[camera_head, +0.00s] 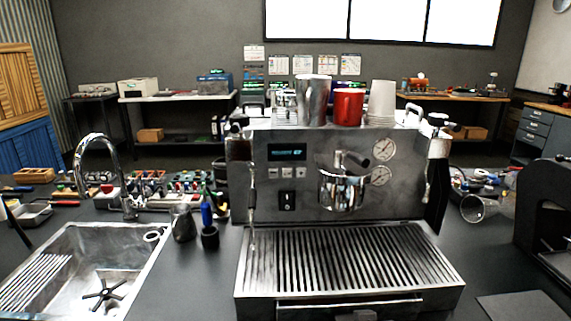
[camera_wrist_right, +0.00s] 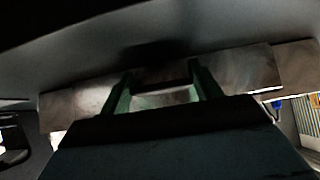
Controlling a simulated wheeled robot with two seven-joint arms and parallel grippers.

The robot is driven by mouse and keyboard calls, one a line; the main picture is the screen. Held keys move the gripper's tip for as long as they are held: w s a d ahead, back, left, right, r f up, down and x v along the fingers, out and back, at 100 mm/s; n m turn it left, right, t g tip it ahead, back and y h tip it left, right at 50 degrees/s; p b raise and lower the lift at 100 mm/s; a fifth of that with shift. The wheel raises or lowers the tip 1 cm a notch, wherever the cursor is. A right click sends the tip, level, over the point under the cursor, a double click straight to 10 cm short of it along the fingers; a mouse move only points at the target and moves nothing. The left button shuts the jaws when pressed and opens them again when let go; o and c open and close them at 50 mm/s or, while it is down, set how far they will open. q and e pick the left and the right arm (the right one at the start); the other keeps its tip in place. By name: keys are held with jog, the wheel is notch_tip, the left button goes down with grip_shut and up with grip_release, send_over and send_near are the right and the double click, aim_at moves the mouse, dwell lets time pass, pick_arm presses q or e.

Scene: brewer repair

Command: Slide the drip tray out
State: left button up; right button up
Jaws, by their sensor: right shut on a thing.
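The drip tray (camera_head: 345,262), with a slatted metal grate, juts from the base of the espresso machine (camera_head: 300,180) in the head view. A thin bar handle (camera_head: 300,309) runs along its front face near the bottom edge of the picture. In the right wrist view my right gripper (camera_wrist_right: 163,92) has its two green fingers at the tray's metal front face (camera_wrist_right: 245,72), shut on the handle. The exact contact is dark and hard to see. A small dark part at the bottom of the head view may be this gripper. My left gripper is in neither view.
Cups (camera_head: 348,106) stand on top of the machine. A sink (camera_head: 85,265) with a tap lies at left, beside a metal jug (camera_head: 183,222). A dark grinder-like unit (camera_head: 545,215) stands at right, near a flat dark mat (camera_head: 522,306). The counter beside the tray is mostly clear.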

jog(key=s+p, duration=0.5)
jog(key=s, duration=0.8)
jog(key=shift+s+d+p, duration=0.2)
jog(key=shift+s+p, duration=0.15)
jog(key=shift+p, duration=0.05)
dwell(0.7)
jog(key=shift+f, duration=0.1)
jog(key=shift+s+p, duration=0.35)
jog(key=shift+s, duration=0.75)
jog(key=o, duration=1.3)
jog(key=shift+w, duration=0.1)
jog(key=shift+c, duration=0.2)
